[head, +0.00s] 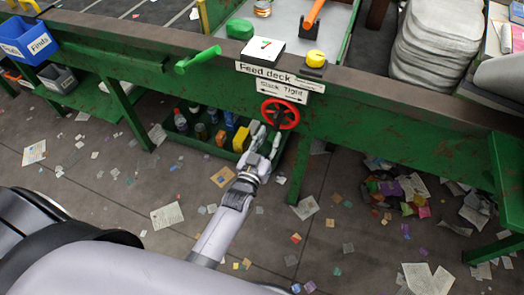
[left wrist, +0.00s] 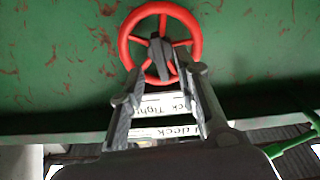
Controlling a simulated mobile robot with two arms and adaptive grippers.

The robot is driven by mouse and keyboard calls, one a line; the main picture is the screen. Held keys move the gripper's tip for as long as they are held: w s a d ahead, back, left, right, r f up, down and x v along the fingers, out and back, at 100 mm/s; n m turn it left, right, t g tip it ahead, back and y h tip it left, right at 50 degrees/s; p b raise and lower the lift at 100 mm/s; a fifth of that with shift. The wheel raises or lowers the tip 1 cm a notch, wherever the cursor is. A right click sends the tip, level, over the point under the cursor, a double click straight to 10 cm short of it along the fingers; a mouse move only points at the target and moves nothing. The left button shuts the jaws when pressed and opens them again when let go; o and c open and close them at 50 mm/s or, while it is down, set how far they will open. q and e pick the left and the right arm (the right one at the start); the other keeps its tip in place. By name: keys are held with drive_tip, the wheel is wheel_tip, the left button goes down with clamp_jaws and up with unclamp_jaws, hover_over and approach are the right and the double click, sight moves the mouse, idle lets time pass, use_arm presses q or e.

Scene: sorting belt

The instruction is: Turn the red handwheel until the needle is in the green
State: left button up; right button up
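The red handwheel (head: 281,114) is mounted on the front of the green machine, below the "Slack / Tight" arrow label (head: 282,91). In the left wrist view the wheel (left wrist: 197,38) has a dark hub and stands just beyond the fingertips. My left gripper (head: 266,136) is just left of and below the wheel. In the left wrist view the gripper (left wrist: 165,75) is open, its fingers apart with no rim clearly between them; contact cannot be told. A white panel (head: 264,50) with a small green mark sits above; its needle is too small to read. My right gripper is not in view.
A green handle (head: 198,60) sticks out left of the labels, and a yellow knob (head: 315,58) sits right of the panel. A crate of bottles (head: 205,143) stands below the beam. Paper scraps litter the floor.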

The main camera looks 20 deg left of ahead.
use_arm(q)
drive_tip(key=s, duration=0.6)
drive_tip(key=shift+s, duration=0.35)
drive_tip(key=p, duration=0.2)
approach(275, 124)
drive_tip(key=w, duration=1)
clamp_jaws()
idle(0.4)
